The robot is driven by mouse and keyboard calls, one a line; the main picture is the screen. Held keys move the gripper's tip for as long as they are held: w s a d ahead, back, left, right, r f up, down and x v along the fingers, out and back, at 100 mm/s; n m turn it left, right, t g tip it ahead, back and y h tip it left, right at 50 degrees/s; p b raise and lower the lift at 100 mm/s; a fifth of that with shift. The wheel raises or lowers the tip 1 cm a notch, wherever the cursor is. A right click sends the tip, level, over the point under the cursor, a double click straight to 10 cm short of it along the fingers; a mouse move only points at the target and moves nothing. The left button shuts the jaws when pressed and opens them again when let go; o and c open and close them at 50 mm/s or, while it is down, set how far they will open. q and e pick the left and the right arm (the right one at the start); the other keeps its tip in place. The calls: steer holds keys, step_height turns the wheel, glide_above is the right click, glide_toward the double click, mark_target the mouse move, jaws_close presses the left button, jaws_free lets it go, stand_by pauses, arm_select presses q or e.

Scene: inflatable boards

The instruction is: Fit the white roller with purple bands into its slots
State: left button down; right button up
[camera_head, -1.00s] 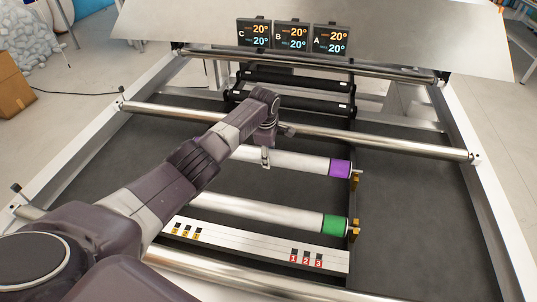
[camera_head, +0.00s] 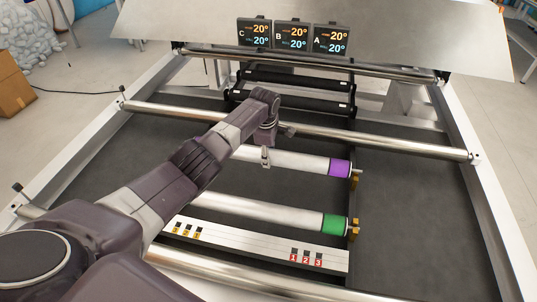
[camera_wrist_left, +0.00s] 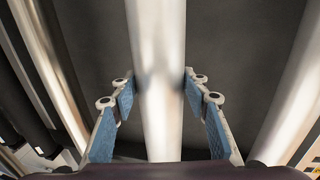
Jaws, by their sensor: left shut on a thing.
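The white roller (camera_head: 307,161) has a purple band (camera_head: 341,168) at its right end. Its left part is hidden behind my left arm. My left gripper (camera_head: 265,162) is shut on this roller near its middle. In the left wrist view the roller (camera_wrist_left: 160,70) runs between the two blue-padded fingers of the gripper (camera_wrist_left: 160,98). A brass slot bracket (camera_head: 354,184) shows just below the roller's right end pin. I cannot tell whether the pin sits in it. The left-end slot is hidden. My right gripper is not in view.
A white roller with a green band (camera_head: 334,224) lies nearer, parallel to the held one. A metal crossbar (camera_head: 385,142) spans the frame just beyond. A white numbered rail (camera_head: 250,246) is in front. Dark belt surface (camera_head: 415,215) lies clear to the right.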

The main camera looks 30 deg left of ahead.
arm_select(q)
steer(key=shift+r, duration=0.15)
steer(key=shift+w+f+b, duration=0.1)
steer(key=shift+f+b, duration=1.05)
steer(key=shift+f, duration=0.8)
stand_by(0.3)
steer(key=c, duration=1.1)
jaws_free()
steer(key=shift+c, duration=0.2)
steer(key=shift+o, duration=0.6)
steer(key=shift+s+f, duration=0.15)
steer(key=shift+s, duration=0.05)
steer(key=shift+d+r, duration=0.1)
steer(key=shift+r, duration=0.7)
steer(key=r, duration=0.3)
steer(key=s+r, duration=0.1)
steer(key=r, duration=0.3)
steer(key=s+r, duration=0.1)
steer(key=r, duration=0.2)
steer(key=shift+d+r, duration=0.2)
steer(key=shift+r, duration=0.05)
steer(key=shift+r, duration=0.1)
